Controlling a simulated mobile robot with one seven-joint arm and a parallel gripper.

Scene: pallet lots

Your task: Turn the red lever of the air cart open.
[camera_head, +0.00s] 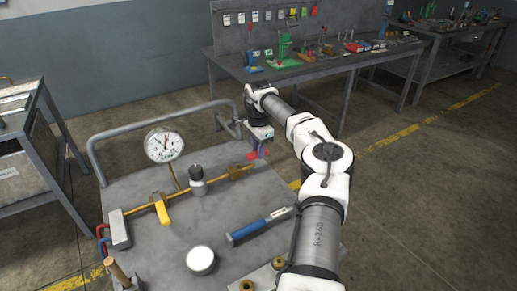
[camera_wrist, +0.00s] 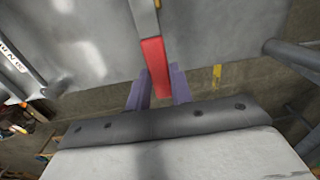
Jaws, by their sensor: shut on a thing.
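The air cart (camera_head: 205,222) has a grey top with a thin brass-coloured pipe running along it. The red lever (camera_wrist: 153,60) reaches down between my fingers in the wrist view; in the head view a small part of the red lever (camera_head: 252,156) shows at the pipe's far right end. My gripper (camera_wrist: 160,88) is shut on the lever, with a purple finger on each side of it. In the head view my gripper (camera_head: 262,150) is at the far right edge of the cart, and it partly hides the lever.
A pressure gauge (camera_head: 164,145) stands up from the pipe, near a yellow handle (camera_head: 161,208). A blue wrench-like tool (camera_head: 262,225) and a white round piece (camera_head: 201,260) lie on the cart top. A bent rail (camera_head: 150,118) borders its back. A workbench with tools (camera_head: 330,62) stands behind.

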